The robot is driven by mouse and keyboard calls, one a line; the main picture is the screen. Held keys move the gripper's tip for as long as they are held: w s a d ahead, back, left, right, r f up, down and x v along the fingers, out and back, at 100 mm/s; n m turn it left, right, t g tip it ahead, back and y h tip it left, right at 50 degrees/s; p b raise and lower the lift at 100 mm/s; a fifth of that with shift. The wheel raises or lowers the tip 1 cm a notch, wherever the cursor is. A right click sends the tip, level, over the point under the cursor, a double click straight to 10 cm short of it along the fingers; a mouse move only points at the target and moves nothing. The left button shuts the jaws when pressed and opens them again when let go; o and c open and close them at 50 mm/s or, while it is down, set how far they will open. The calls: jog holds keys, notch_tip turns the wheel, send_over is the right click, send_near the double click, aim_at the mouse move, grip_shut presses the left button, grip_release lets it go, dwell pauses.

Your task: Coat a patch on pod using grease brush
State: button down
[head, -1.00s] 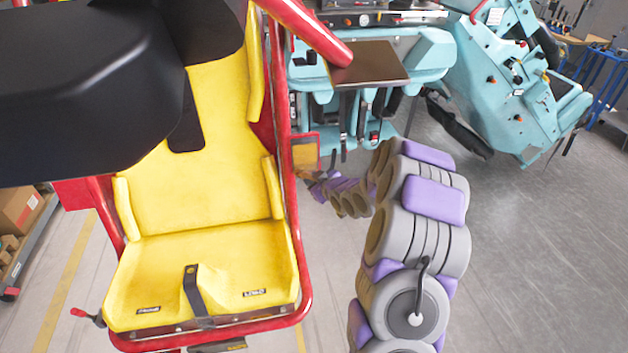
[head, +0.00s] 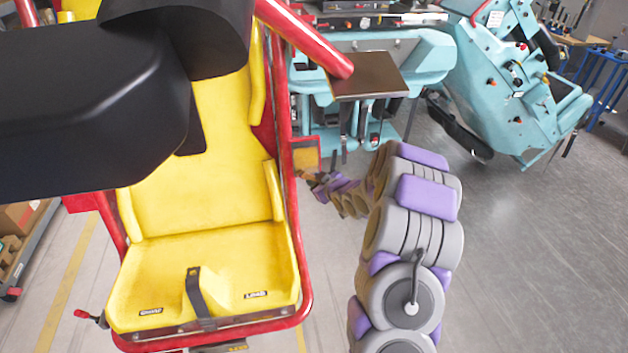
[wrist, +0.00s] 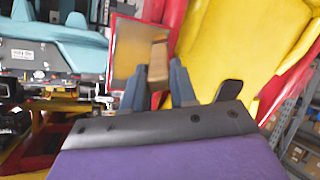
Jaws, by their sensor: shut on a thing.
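The pod is a yellow seat (head: 205,205) in a red frame, left of centre in the head view. It also shows at upper right in the wrist view (wrist: 230,40). A tan, red-edged panel (head: 306,152) stands at the pod's right side. In the wrist view the panel (wrist: 128,50) is straight ahead of my gripper. My gripper (wrist: 158,88) is shut on a wooden brush (wrist: 159,62), which points toward the panel and overlaps its right part. I cannot tell whether the bristles touch it. In the head view my gripper (head: 306,178) is small, just below the panel.
A black padded bar (head: 90,110) covers the upper left of the head view. A red tube (head: 305,40) slants above the panel. Turquoise pods (head: 515,80) stand behind and to the right. A shelf with boxes (head: 22,225) is at left. Grey floor is open at right.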

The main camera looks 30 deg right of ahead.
jog(key=shift+s+d+p, duration=1.05)
jog(key=shift+d+p, duration=2.05)
jog(key=shift+d, duration=0.55)
jog(key=shift+w+a+f+b, duration=0.1)
jog(key=shift+w+a+b, duration=0.2)
jog(key=shift+a+b, duration=0.65)
jog(key=shift+w+a+r+b, duration=0.1)
jog(key=shift+w+a+b, duration=0.25)
jog(key=shift+a+b, duration=0.6)
jog(key=shift+w+a+f+b, duration=0.1)
jog(key=shift+w+a+b, duration=0.2)
jog(key=shift+a+b, duration=0.65)
jog(key=shift+w+a, duration=0.25)
jog(key=shift+a, duration=0.95)
jog(key=s+a+r+b, duration=0.1)
jog(key=s+b, duration=0.1)
jog(key=s, duration=0.3)
jog(key=shift+s+a+r+b, duration=0.25)
jog(key=shift+s+a+b, duration=0.05)
jog(key=shift+b, duration=0.05)
